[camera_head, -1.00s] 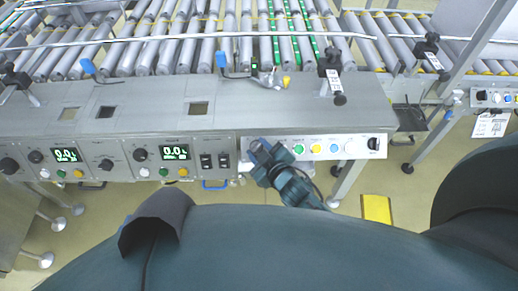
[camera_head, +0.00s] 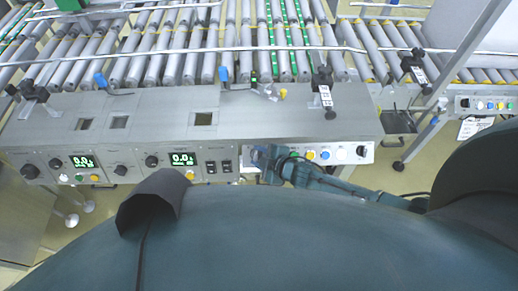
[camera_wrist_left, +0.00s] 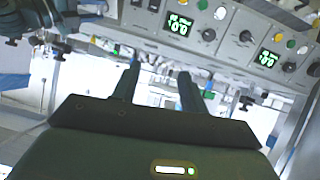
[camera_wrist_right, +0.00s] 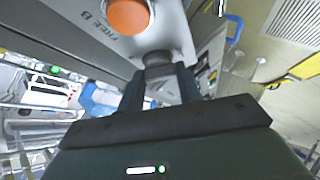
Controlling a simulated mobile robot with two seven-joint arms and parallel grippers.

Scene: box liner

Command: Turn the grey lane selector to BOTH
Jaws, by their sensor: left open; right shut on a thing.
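The grey lane selector (camera_wrist_right: 158,62) is a dark grey knob on the pale button panel (camera_wrist_right: 176,28) in the right wrist view. My right gripper (camera_wrist_right: 160,88) is shut on it, with one finger on each side. Its pointer and setting are hidden. In the head view my right gripper (camera_head: 264,158) is at the left end of the white panel (camera_head: 366,152) and covers the knob. My left gripper (camera_wrist_left: 160,80) shows only in the left wrist view. It is open and empty, with the control panels beyond it.
Green, blue and yellow buttons (camera_head: 310,154) lie right of my gripper. Two black rocker switches (camera_head: 218,167) and a green display (camera_head: 183,159) are to the left. Roller conveyors (camera_head: 200,50) run behind the grey ledge (camera_head: 250,115).

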